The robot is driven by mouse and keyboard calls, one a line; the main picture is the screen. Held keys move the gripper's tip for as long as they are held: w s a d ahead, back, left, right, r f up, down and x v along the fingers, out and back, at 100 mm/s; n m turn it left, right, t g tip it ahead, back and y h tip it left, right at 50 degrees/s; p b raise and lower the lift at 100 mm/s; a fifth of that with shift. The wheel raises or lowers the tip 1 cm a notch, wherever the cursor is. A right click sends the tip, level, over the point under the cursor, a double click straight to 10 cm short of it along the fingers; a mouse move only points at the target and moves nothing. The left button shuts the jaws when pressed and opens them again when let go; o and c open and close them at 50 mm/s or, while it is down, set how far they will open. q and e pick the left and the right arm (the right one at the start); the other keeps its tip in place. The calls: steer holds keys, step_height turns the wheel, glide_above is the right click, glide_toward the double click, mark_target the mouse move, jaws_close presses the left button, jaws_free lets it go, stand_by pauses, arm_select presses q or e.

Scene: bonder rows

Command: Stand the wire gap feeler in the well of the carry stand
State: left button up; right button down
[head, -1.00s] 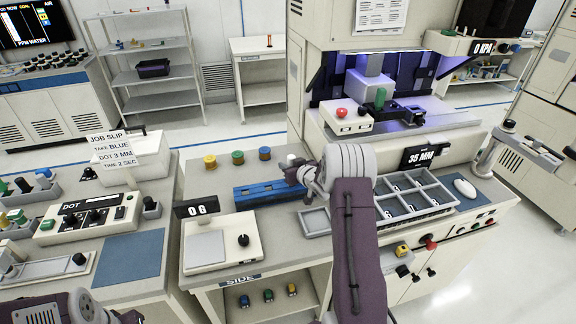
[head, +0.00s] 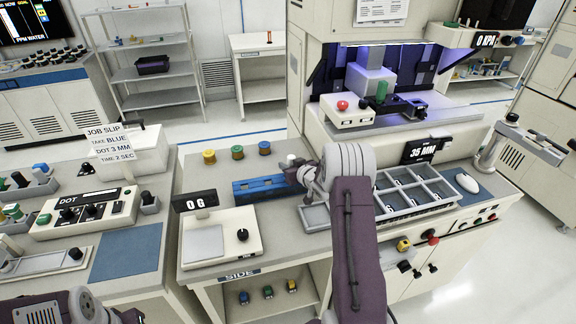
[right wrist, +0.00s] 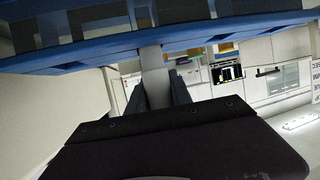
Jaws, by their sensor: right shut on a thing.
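My right gripper (right wrist: 156,85) is shut on a pale grey upright piece (right wrist: 155,72); I cannot tell whether this is the wire gap feeler. In the right wrist view, a blue slotted body (right wrist: 220,28) spans the top of the picture, just beyond the fingertips. In the head view, a long blue slotted block (head: 256,188) lies on the middle bench, and my right gripper (head: 298,176) is at its right end. My right wrist and arm hide the held piece there. I cannot pick out the carry stand or its well with certainty. My left gripper is out of view.
A scale-like box (head: 220,240) is in front. A grey compartment tray (head: 412,196) lies right of my arm, with a small shallow tray (head: 315,217) beside it. The machine (head: 345,112) rises behind.

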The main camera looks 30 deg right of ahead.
stand_by(0.3)
steer(key=c, duration=1.1)
jaws_free()
steer(key=v, duration=0.9)
